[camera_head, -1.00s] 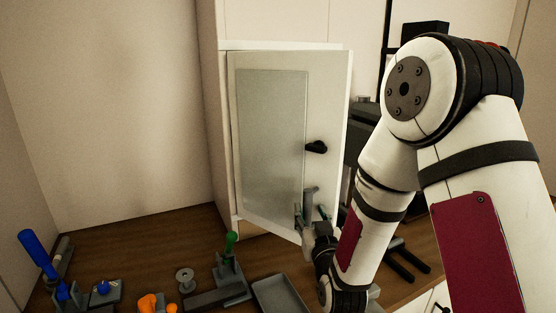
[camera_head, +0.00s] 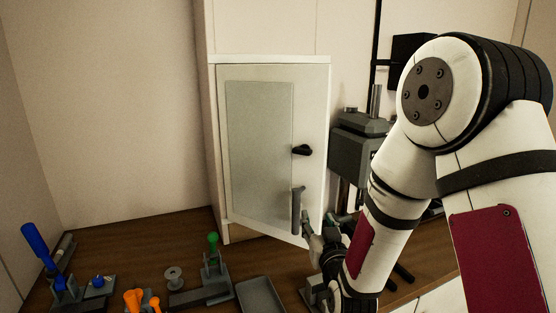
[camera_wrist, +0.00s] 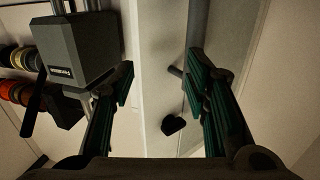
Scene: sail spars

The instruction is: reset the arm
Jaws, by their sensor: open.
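My gripper (camera_head: 318,222) is open and empty in the head view, low at the right edge of the white cabinet door (camera_head: 258,150). The grey bar handle (camera_head: 297,208) of the door stands just left of the fingers. In the wrist view the open green-padded fingers (camera_wrist: 160,88) face the cabinet. The grey bar (camera_wrist: 198,30) shows beyond the right fingertip; whether they touch I cannot tell. A dark knob (camera_head: 302,150) sits higher on the door and shows in the wrist view (camera_wrist: 173,124) too. My white arm fills the right of the head view.
A grey machine (camera_head: 358,150) stands right of the cabinet, close to my arm. On the wooden worktop stand a green-handled clamp (camera_head: 213,265), a grey tray (camera_head: 261,295), a spool (camera_head: 174,276), orange pieces (camera_head: 140,301) and a blue-handled tool (camera_head: 38,243).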

